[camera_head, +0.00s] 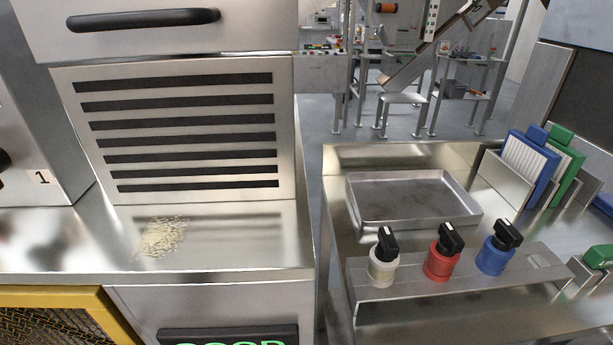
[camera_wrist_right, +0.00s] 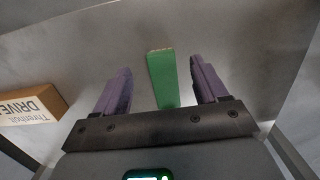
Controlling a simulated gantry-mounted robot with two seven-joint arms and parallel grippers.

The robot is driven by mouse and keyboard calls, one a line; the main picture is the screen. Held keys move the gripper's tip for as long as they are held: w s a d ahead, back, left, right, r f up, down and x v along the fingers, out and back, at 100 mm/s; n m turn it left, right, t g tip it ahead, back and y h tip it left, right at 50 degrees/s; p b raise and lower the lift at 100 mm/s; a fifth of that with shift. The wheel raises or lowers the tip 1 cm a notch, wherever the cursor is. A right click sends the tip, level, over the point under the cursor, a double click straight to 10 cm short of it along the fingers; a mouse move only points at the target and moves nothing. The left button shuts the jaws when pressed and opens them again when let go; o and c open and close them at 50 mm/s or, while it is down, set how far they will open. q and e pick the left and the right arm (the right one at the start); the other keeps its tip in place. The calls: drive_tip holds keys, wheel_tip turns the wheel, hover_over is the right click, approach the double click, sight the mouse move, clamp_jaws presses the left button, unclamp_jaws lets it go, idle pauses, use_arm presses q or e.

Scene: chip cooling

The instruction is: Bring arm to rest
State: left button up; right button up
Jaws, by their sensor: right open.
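My right gripper (camera_wrist_right: 160,68) is open in the right wrist view, with its two purple fingers apart. A narrow green piece (camera_wrist_right: 163,80) shows in the gap between the fingers. It touches neither finger in the picture, and I cannot tell how far beyond them it is. Neither gripper shows in the head view, and my left gripper is in no view. In the head view a small heap of pale yellow bits (camera_head: 163,236) lies on the metal counter below a slotted steel panel (camera_head: 180,133).
A box with printed lettering (camera_wrist_right: 30,103) is left of the gripper. In the head view, an empty metal tray (camera_head: 362,211) stands behind white (camera_head: 383,272), red (camera_head: 441,264) and blue (camera_head: 494,260) black-topped containers. Blue (camera_head: 531,168) and green (camera_head: 568,165) items stand at right.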

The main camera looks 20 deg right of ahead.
drive_tip(key=s+a+y+p, duration=0.1)
drive_tip(key=s+a+p, duration=0.1)
drive_tip(key=s+a, duration=0.35)
drive_tip(key=s+a+g+y+p, duration=0.1)
drive_tip(key=s+a+y+p, duration=0.15)
drive_tip(key=a, duration=0.65)
drive_tip(key=s+a+p, duration=0.2)
drive_tip(key=s+a, duration=0.3)
drive_tip(key=a, duration=0.2)
drive_tip(key=a+r+t+y+p, duration=0.35)
drive_tip(key=a+r+p, duration=0.45)
drive_tip(key=a+r, duration=0.95)
drive_tip(key=w+d+r+t+h+p, duration=0.1)
drive_tip(key=w+r+t+h+p, duration=0.3)
drive_tip(key=r, duration=0.7)
drive_tip(key=d+r+n+g+h, duration=0.2)
drive_tip(key=d+r+n+h, duration=0.15)
drive_tip(key=d+r, duration=0.95)
wheel_tip(320, 180, up, 36)
drive_tip(key=n+p, duration=0.2)
drive_tip(key=p, duration=3.6)
wheel_tip(320, 180, down, 75)
drive_tip(key=b, duration=7.5)
drive_tip(key=shift+d, duration=0.45)
